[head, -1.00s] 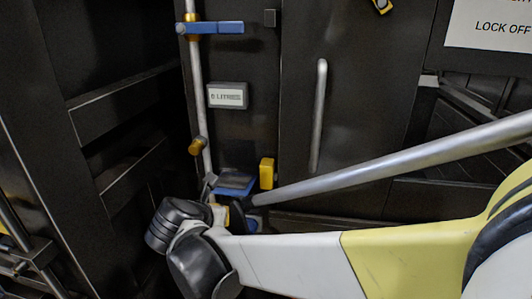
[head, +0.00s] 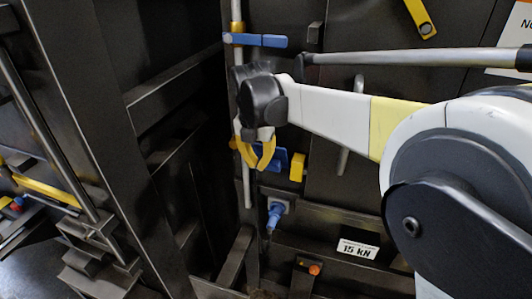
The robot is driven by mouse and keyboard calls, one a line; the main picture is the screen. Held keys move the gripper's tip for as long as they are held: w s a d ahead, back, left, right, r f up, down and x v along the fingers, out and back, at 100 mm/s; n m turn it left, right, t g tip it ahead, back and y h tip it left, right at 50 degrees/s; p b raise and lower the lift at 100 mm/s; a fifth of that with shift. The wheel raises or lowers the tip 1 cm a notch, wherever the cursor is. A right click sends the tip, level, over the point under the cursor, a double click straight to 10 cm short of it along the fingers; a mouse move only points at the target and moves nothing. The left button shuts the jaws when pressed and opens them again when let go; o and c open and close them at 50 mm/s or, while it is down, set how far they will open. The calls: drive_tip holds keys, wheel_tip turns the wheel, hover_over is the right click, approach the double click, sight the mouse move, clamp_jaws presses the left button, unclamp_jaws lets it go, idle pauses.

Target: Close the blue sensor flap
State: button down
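A blue flap (head: 280,160) shows on the dark panel in the head view, left of a small yellow block (head: 297,167). My gripper (head: 258,167) is in front of it, with its yellow fingers pointing down. The fingers appear apart with nothing between them. They overlap the left part of the flap in the picture and hide some of it. I cannot tell whether they touch it.
A vertical silver pipe (head: 247,190) runs beside my gripper. A blue lever (head: 258,40) sits above on the pipe. A blue plug (head: 273,213) and a 15 kN label (head: 357,250) are lower. A silver handle (head: 343,160) is to the right.

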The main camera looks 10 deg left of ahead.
drive_tip(key=shift+w+r, duration=0.35)
drive_tip(key=shift+r, duration=0.1)
idle(0.4)
